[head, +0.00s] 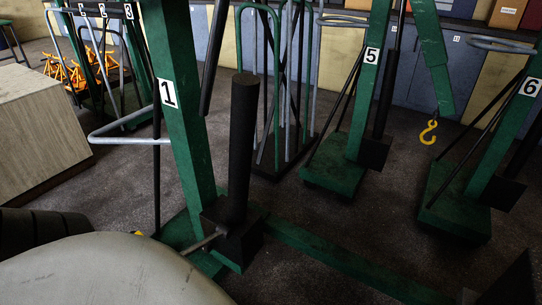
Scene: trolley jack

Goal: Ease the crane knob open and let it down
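A green crane (190,130) marked 1 stands close in front of me, left of the middle. Its black cylinder (240,150) rises from a dark block (238,244) at the foot of the mast. A thin metal rod (203,243) sticks out of the block to the left; I cannot tell whether this is the knob. No other knob is clear on this crane. The lifting boom's end is out of view. Neither of my grippers can be made out in the head view.
Green cranes marked 5 (346,165) and 6 (480,185) stand behind to the right; a yellow hook (429,132) hangs between them. A pale block (35,130) stands at left. Crane 1's green leg (340,262) crosses the floor. Dark floor (350,220) is open between the cranes.

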